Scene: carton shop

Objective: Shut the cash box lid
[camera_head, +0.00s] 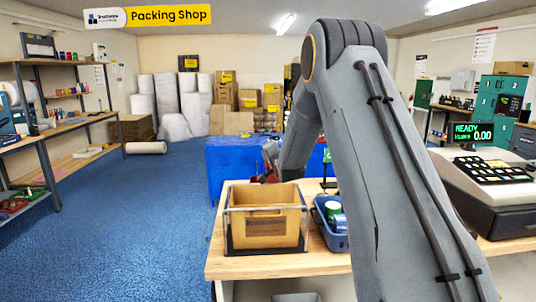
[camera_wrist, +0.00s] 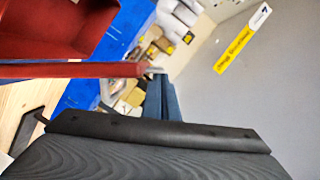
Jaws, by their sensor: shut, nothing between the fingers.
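The red cash box (camera_wrist: 60,25) is open in the wrist view, with part of its inside showing at the upper left. Its red lid (camera_wrist: 75,71) is seen nearly edge-on and stands up from the box. My gripper (camera_wrist: 160,82) is shut and empty, with its fingertips close by the lid's free edge. I cannot tell whether they touch it. In the head view only a small red part of the cash box (camera_head: 268,178) shows behind the carton, and my arm hides much of that area.
A till (camera_head: 490,178) stands at the right. Blue floor is open at the left.

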